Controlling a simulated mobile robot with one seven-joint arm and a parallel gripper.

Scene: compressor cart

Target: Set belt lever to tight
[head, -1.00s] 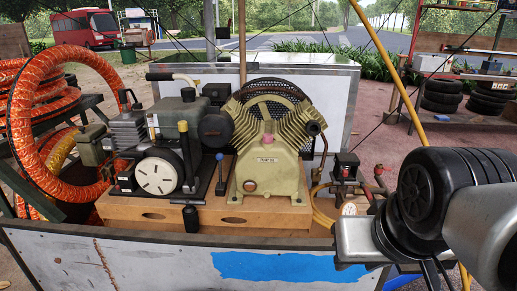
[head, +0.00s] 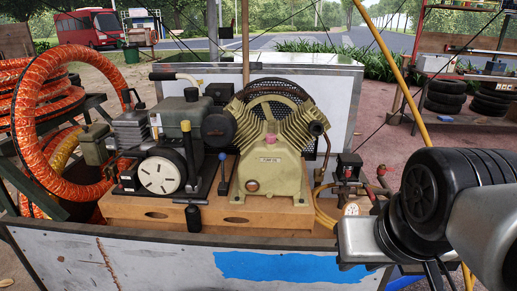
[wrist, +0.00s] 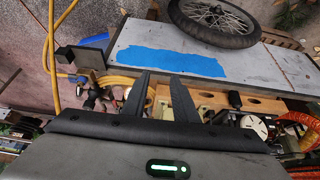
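A thin upright lever with a blue knob (head: 222,157) stands between the engine (head: 168,140) and the tan pump (head: 270,165) in the head view. No readable label shows which one is the belt lever. In the wrist view my gripper (wrist: 159,76) is open and empty, its two dark fingers apart. In the head view my arm is at the right, clear of the levers; the fingertips are not visible there.
The wooden base (head: 130,208) sits on the cart behind a grey front panel (head: 130,260) with blue tape. A valve assembly (head: 350,172) and yellow hose are at the right, near my arm. Orange hose (head: 62,185) coils at the left. A spoked wheel (wrist: 220,18) shows in the wrist view.

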